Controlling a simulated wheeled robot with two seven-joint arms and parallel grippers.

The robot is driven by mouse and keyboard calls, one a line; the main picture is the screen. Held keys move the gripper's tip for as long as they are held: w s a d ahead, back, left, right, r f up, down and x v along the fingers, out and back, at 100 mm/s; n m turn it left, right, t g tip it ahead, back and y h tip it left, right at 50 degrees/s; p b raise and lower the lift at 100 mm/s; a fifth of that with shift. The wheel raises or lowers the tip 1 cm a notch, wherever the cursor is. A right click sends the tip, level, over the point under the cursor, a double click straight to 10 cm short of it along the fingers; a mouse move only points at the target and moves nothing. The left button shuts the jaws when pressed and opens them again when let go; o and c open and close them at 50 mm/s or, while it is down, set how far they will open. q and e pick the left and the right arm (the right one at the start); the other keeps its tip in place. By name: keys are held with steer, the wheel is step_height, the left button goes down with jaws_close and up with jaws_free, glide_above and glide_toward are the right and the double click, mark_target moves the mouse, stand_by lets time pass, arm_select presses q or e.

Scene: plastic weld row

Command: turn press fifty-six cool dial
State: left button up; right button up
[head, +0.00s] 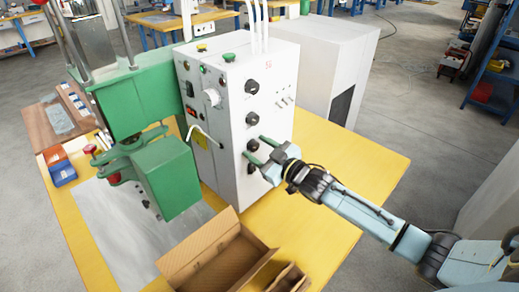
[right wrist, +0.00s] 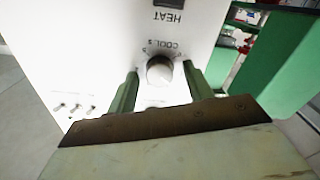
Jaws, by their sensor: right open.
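The press control cabinet (head: 228,120) is a white box with a column of black dials on its right-hand face. My right gripper (head: 258,150) is open at the lower part of this face, its green fingertips on either side of a dial (head: 253,145). In the right wrist view, a round dial (right wrist: 160,70) marked "COOL S" sits between the two open fingers (right wrist: 161,88). The fingers appear beside it, with no clear contact. The print reads upside down there, with "HEAT" at the top. The number fifty-six cannot be read. My left gripper is not in view.
The green press head (head: 165,175) stands left of the cabinet. An open cardboard box (head: 215,255) is in front on the yellow table (head: 340,160). Orange and blue bins (head: 60,168) lie at the left. The table right of the cabinet is mostly clear.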

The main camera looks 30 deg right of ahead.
steer(key=v, duration=1.3)
steer(key=shift+s, duration=0.2)
steer(key=shift+d, duration=0.1)
